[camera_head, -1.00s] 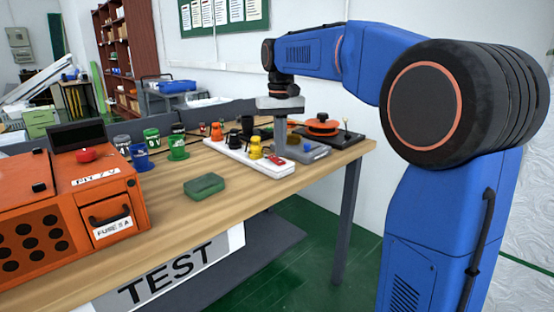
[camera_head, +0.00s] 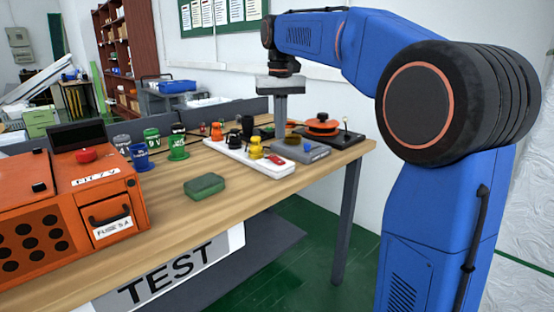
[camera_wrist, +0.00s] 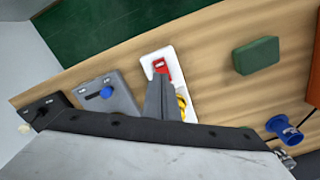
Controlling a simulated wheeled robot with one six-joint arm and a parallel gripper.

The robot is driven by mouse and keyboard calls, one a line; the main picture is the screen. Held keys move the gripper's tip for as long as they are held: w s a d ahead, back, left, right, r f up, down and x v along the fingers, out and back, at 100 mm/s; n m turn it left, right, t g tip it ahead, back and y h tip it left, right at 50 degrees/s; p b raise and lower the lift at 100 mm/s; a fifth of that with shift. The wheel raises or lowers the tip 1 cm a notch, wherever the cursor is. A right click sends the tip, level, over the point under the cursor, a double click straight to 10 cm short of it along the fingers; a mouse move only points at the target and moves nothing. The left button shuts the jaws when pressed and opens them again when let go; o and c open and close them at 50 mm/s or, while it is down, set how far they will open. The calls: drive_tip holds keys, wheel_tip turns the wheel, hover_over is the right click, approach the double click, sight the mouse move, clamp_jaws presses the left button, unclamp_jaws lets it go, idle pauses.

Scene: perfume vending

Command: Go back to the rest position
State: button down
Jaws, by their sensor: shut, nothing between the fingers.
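My gripper (camera_head: 281,132) points down above the far part of the wooden table, over the area between the white tray and the grey box. Its fingers are together and hold nothing. In the wrist view my gripper (camera_wrist: 163,98) hides part of the white tray (camera_wrist: 153,60). That tray (camera_head: 235,155) carries red, yellow and black items. The grey box with a blue knob (camera_head: 301,150) stands right of the tray, and it also shows in the wrist view (camera_wrist: 117,94).
An orange machine (camera_head: 70,200) fills the table's left. A green box (camera_head: 204,186) lies near the front edge. A dark board with an orange round part (camera_head: 322,127) is at the right end. The air above the table is free.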

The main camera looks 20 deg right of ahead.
idle(0.3)
drive_tip(key=s+f+t, duration=0.2)
drive_tip(key=s+f, duration=1)
drive_tip(key=s, duration=0.4)
drive_tip(key=s+f+n+t, duration=0.1)
drive_tip(key=s+f+t, duration=0.1)
drive_tip(key=s+f, duration=1)
drive_tip(key=s, duration=0.5)
drive_tip(key=shift+d+f+t, duration=0.15)
drive_tip(key=shift+f+t, duration=0.15)
drive_tip(key=shift+t, duration=0.1)
